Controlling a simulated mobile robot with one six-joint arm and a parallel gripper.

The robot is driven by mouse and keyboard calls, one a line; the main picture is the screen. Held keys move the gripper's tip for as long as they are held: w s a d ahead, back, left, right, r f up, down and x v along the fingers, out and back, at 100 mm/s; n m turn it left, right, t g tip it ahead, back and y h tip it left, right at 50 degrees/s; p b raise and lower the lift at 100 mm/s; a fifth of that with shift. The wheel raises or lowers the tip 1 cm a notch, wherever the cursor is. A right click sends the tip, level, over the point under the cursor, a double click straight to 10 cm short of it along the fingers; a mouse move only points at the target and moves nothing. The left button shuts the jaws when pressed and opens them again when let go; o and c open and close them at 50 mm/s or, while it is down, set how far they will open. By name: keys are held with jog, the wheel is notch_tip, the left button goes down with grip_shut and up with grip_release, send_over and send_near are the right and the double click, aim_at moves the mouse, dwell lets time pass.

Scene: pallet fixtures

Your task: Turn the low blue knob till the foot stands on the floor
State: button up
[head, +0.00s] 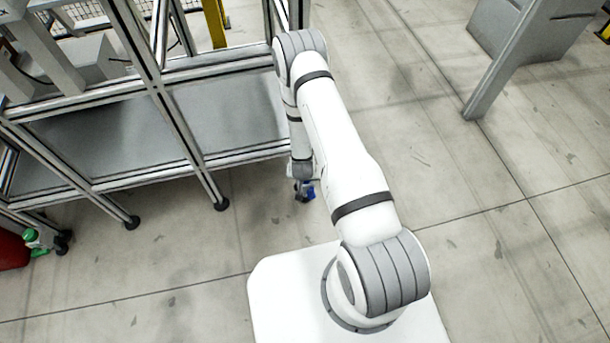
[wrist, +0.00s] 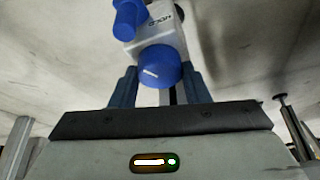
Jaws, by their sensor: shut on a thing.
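In the wrist view, a large round blue knob (wrist: 160,68) with a short white mark on its face sits between the two dark fingers of my gripper (wrist: 161,82). My gripper is shut on this knob. The knob is on a light grey block (wrist: 165,35) with dark lettering. In the head view, a bit of blue (head: 308,192) shows low by the end of my arm, just above the floor; my arm covers most of that spot. I cannot make out the foot under the block, or whether it touches the floor.
A smaller blue handle (wrist: 128,18) sticks out of the block's upper left. An aluminium frame (head: 185,125) on black feet stands left of my arm. A red object (head: 12,250) and a green-capped bottle (head: 32,238) are at the far left. The floor (head: 500,240) at right is clear.

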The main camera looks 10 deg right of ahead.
jog(key=m+h, duration=0.1)
jog(key=m, duration=0.1)
jog(key=m+g, duration=0.1)
jog(key=m, duration=0.2)
jog(key=shift+a+h+p, duration=0.1)
jog(key=shift+h+p, duration=0.3)
jog(key=shift+m, duration=0.3)
jog(key=o, duration=1)
jog(key=shift+w, duration=0.1)
